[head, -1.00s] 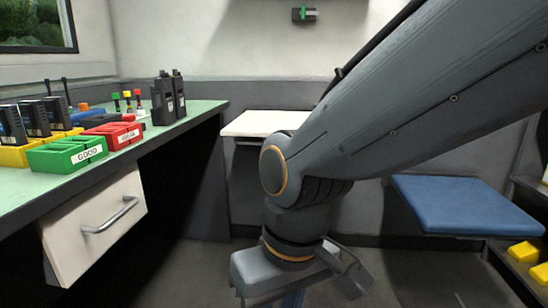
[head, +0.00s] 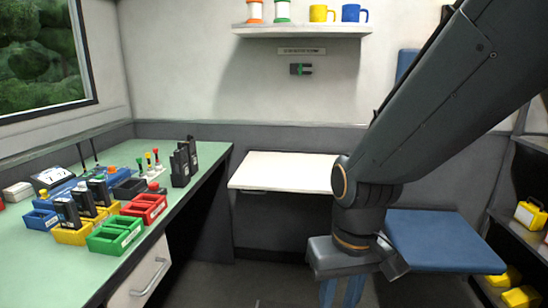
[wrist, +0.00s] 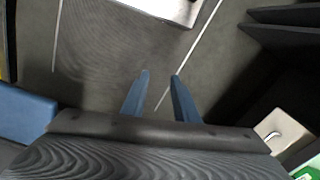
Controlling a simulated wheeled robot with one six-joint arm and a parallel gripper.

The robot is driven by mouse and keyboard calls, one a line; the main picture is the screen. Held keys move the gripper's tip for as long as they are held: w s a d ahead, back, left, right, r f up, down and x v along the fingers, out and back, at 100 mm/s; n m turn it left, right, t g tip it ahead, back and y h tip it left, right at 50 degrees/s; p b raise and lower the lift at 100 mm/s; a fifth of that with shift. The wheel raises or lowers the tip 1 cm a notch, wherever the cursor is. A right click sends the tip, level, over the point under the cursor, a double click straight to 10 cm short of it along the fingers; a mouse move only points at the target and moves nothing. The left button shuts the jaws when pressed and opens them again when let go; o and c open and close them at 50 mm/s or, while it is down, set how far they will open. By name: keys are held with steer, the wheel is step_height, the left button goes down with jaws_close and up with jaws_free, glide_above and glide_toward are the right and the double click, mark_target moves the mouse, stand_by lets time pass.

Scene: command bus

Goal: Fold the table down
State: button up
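The white table (head: 275,171) stands out level from the back wall in the head view, between the green counter and the blue seat. My arm hides its right end. Its top is bare. A pale panel at the top edge of the wrist view (wrist: 165,8) looks like part of it. My gripper (head: 341,292) points down in front of the table, apart from it, with its fingers partly cut off by the head view's lower edge. The wrist view shows the two blue fingers (wrist: 160,76) spread apart with nothing between them.
A green counter (head: 70,265) with colored bins and radios runs along the left, above a white drawer (head: 140,283). A blue seat (head: 440,240) is at right, beside dark shelves with yellow cases (head: 530,213). A wall shelf (head: 300,31) holds mugs. Floor below the gripper is clear.

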steer(key=s+d+r+m+p, duration=0.2)
steer(key=d+r+p, duration=0.6)
steer(key=p, duration=0.3)
steer(key=shift+r+h, duration=0.3)
steer(key=shift+r, duration=0.55)
